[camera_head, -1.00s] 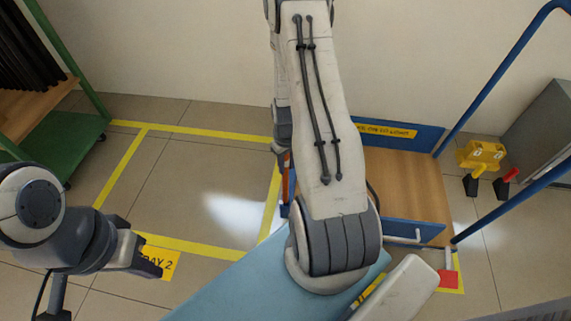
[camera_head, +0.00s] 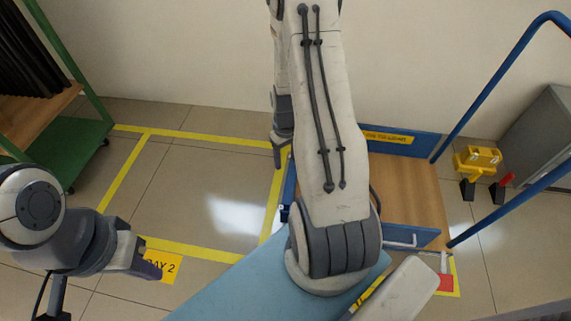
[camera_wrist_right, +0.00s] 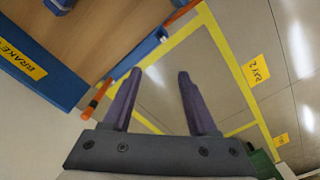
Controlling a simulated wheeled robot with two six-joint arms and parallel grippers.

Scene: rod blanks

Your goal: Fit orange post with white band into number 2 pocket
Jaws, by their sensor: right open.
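In the right wrist view, an orange rod end (camera_wrist_right: 94,103) shows at the blue edge of a trolley, left of my right gripper (camera_wrist_right: 160,72). Another orange length (camera_wrist_right: 182,11) shows further up along the same edge. I cannot tell whether both are one post, and no white band is clear. My right gripper is open, with nothing between its fingers. In the head view its arm hangs in the middle and the gripper (camera_head: 281,152) is partly hidden. My left gripper (camera_head: 155,262) is over the floor at lower left; its jaw gap is unclear. No number 2 pocket is visible.
The blue trolley (camera_head: 405,185) has a wooden deck. A yellow taped bay (camera_head: 190,245) with a "BAY 2" label (camera_head: 165,268) lies on the floor. A green rack (camera_head: 75,135) stands left, and a yellow item (camera_head: 478,160) and grey cabinet (camera_head: 540,125) right. The bay floor is clear.

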